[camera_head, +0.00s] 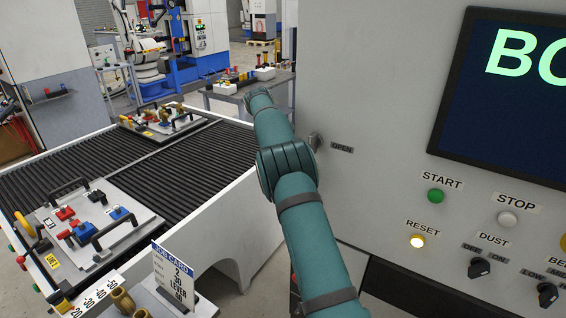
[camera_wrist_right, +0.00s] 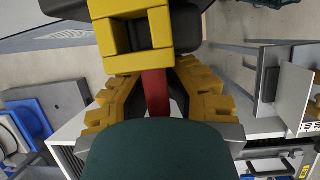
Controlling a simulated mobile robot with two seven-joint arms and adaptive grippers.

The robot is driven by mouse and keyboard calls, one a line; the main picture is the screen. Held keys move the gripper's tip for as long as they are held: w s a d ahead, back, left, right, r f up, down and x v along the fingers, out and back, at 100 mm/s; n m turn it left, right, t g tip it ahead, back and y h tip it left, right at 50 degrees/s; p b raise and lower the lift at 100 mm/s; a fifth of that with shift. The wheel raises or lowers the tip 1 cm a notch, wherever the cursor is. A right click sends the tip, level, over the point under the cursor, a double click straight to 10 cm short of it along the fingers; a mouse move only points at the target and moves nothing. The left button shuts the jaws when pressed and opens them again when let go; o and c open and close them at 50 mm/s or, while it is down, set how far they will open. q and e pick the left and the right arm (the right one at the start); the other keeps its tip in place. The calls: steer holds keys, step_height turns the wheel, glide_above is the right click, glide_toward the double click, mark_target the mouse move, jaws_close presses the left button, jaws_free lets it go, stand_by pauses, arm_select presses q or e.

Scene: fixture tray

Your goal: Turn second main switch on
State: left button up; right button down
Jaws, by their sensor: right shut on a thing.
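In the right wrist view, my right gripper (camera_wrist_right: 156,78) has its yellow fingers closed in from both sides on a narrow red bar (camera_wrist_right: 156,96). A yellow and black block lies across the top of that view and hides the bar's upper end. I cannot read any label there, so I cannot tell which switch, if any, the bar belongs to. In the head view, a teal arm of mine crosses the middle; no fingertips show. No main switch can be made out on the panel part in view. My left gripper is in neither view.
The grey machine panel at right carries a START button (camera_head: 435,196), STOP button (camera_head: 508,218), lit RESET button (camera_head: 417,241) and black DUST knob (camera_head: 479,268). A roller conveyor (camera_head: 155,163) with fixture trays stands at left. A job card (camera_head: 174,275) stands in front.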

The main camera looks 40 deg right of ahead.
steer(key=shift+f+y, duration=0.1)
steer(key=shift+y, duration=0.3)
stand_by(0.3)
steer(key=c, duration=1)
jaws_free()
steer(key=shift+h, duration=0.3)
